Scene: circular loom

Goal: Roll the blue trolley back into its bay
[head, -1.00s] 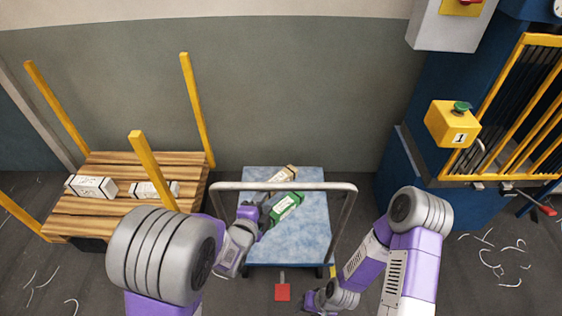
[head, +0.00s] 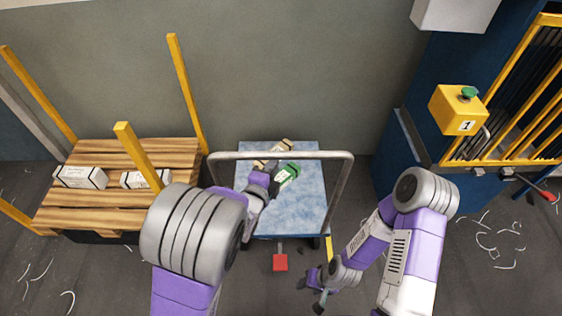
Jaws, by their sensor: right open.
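The blue trolley (head: 303,212) stands in the middle of the head view, with a grey tube handle (head: 320,156) across it. A green box (head: 287,176) and a tan box (head: 283,146) lie on its deck. My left gripper (head: 275,172) is over the deck at the green box and hides part of it; its finger opening cannot be made out. My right gripper (head: 316,292) is open and low over the floor, in front of the trolley's right corner and apart from it. A red pedal (head: 280,262) sticks out at the trolley's front.
A wooden pallet (head: 110,205) with yellow posts and two white boxes stands at the left. At the right is a blue machine with a yellow barred gate (head: 540,95) and a yellow button box (head: 455,110). A yellow floor mark (head: 329,249) shows beside the trolley. White scraps litter the floor.

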